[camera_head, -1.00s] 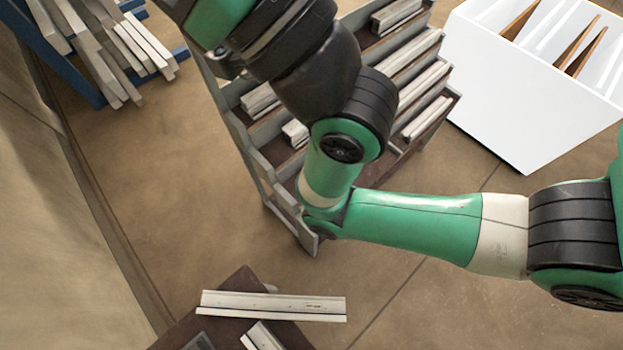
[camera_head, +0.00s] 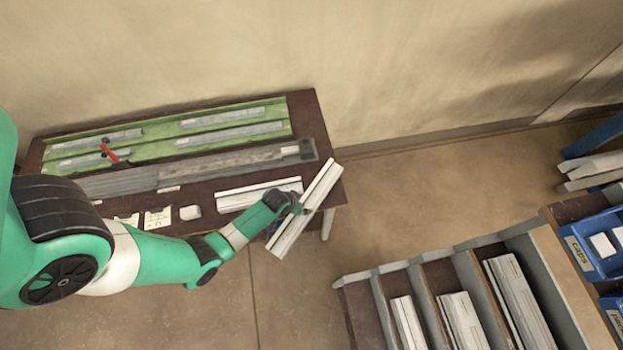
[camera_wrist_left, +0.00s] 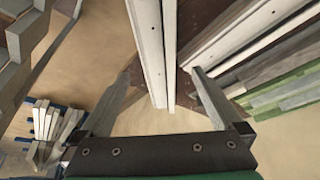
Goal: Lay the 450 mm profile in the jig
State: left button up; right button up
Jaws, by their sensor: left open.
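A pale profile (camera_head: 318,190) lies slantwise across the right front corner of the bench (camera_head: 318,130), with its near end past the edge. My left gripper (camera_head: 292,204) is at the middle of this profile. In the left wrist view, my open left gripper (camera_wrist_left: 160,76) has a finger on each side of the profile (camera_wrist_left: 148,40), with gaps showing. A second pale profile (camera_head: 245,199) lies on the bench just left of it. A long grey channel with a dark end block, apparently the jig (camera_head: 235,163), runs along the bench behind them. My right gripper is out of view.
A green panel (camera_head: 160,150) with grey strips and a red-handled part (camera_head: 110,155) lies at the back of the bench. Labels and a small white block (camera_head: 190,212) lie in front. A rack (camera_head: 375,300) with profiles and blue bins (camera_head: 590,250) stands at lower right.

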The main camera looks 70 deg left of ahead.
pick_arm(q)
jog(key=b, duration=0.4)
send_over(307, 205)
jog(key=s+d, duration=0.1)
jog(key=s, duration=0.2)
jog(key=f, duration=0.5)
jog(key=shift+w+d, duration=0.2)
jog(key=shift+w+a+f, duration=0.1)
jog(key=shift+w+f, duration=0.05)
jog(key=shift+w, duration=0.05)
jog(key=b+x, duration=0.2)
jog(key=x, duration=0.3)
jog(key=shift+w, duration=0.15)
grip_shut()
